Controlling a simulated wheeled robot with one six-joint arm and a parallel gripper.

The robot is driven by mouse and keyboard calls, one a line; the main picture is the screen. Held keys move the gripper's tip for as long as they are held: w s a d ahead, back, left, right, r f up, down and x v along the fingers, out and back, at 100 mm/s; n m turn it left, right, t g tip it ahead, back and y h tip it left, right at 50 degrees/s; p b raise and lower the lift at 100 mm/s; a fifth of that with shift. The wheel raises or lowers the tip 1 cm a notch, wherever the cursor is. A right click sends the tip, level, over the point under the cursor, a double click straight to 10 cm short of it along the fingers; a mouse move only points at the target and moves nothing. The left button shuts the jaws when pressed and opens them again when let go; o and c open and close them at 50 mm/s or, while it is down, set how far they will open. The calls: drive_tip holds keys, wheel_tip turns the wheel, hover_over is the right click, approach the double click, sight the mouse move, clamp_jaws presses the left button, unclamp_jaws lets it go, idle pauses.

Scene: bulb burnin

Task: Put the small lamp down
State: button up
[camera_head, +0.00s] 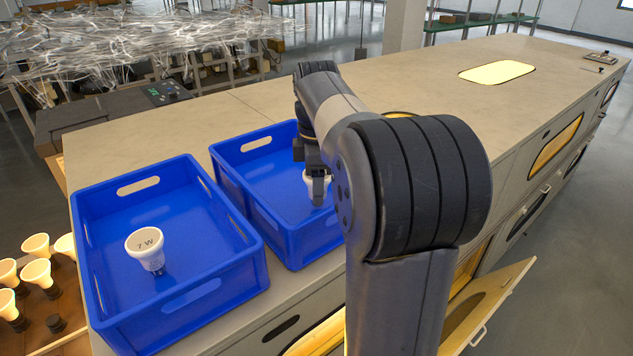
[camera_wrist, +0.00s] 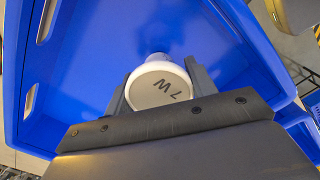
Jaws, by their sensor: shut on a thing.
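My gripper (camera_head: 318,188) is over the right-hand blue crate (camera_head: 229,173). It is shut on a small white lamp (camera_head: 309,178), partly hidden by the finger and arm in the head view. I cannot tell whether the lamp touches the floor. Another white lamp marked "7 W" (camera_head: 146,247) stands face up in the left-hand blue crate (camera_head: 183,299).
The crates stand side by side on a long beige bench (camera_head: 420,85). Crate walls surround my gripper. An open cabinet door (camera_head: 490,300) juts out at lower right. Several lit lamps (camera_head: 37,272) stand on a brown rack at lower left. The bench top beyond my arm is mostly clear.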

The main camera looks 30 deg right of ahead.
drive_tip(key=shift+f, duration=0.2)
drive_tip(key=o, duration=1)
drive_tip(key=shift+f, duration=0.1)
wheel_tip(320, 180, up, 12)
drive_tip(key=shift+r, duration=0.15)
drive_tip(key=shift+b, duration=0.3)
drive_tip(key=shift+f, duration=5.2)
